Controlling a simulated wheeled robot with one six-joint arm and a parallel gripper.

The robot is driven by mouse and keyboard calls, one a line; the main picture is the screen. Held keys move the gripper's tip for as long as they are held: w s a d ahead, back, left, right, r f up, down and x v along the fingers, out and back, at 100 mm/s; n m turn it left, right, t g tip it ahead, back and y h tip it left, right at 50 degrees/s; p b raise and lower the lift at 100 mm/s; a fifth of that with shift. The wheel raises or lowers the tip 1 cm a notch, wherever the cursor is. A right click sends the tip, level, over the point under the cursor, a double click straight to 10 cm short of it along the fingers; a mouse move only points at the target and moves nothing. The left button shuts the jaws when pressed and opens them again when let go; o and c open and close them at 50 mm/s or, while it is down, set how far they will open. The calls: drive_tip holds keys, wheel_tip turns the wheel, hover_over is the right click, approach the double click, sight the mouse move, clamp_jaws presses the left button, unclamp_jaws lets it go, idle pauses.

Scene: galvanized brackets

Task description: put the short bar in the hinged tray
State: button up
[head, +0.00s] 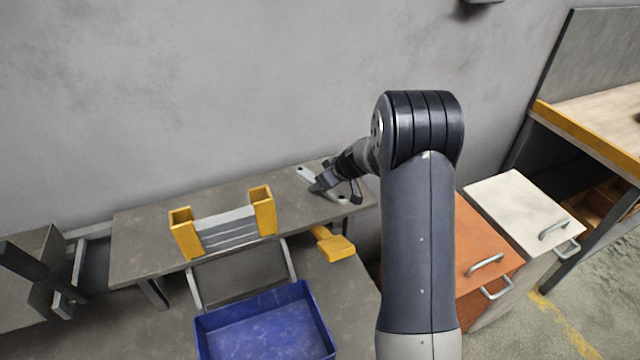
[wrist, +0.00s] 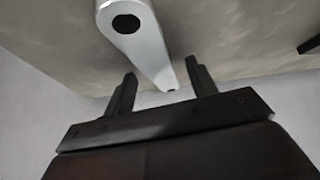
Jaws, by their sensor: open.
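The short bar (wrist: 150,45) is pale grey metal with a dark hole at its wide end, lying on the grey bench top. In the head view one end of the bar (head: 307,174) shows beside my gripper (head: 337,188), which hides the rest. My gripper is open; in the wrist view its two black fingers (wrist: 160,88) appear on either side of the bar's narrow end. I cannot tell whether they touch it. The blue tray (head: 204,338), joined to grey metal arms, is at the bottom of the head view; its visible floor is empty.
A yellow-ended rack (head: 181,236) with grey slats stands on the bench (head: 135,240). A yellow block (head: 336,247) sits below the bench's front edge. Orange (head: 482,245) and white (head: 525,208) drawer units stand right of my arm. A wall is close behind the bench.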

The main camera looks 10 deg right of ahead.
drive_tip(key=shift+c, duration=0.3)
drive_tip(key=c, duration=1.1)
clamp_jaws()
drive_tip(key=shift+r, duration=0.1)
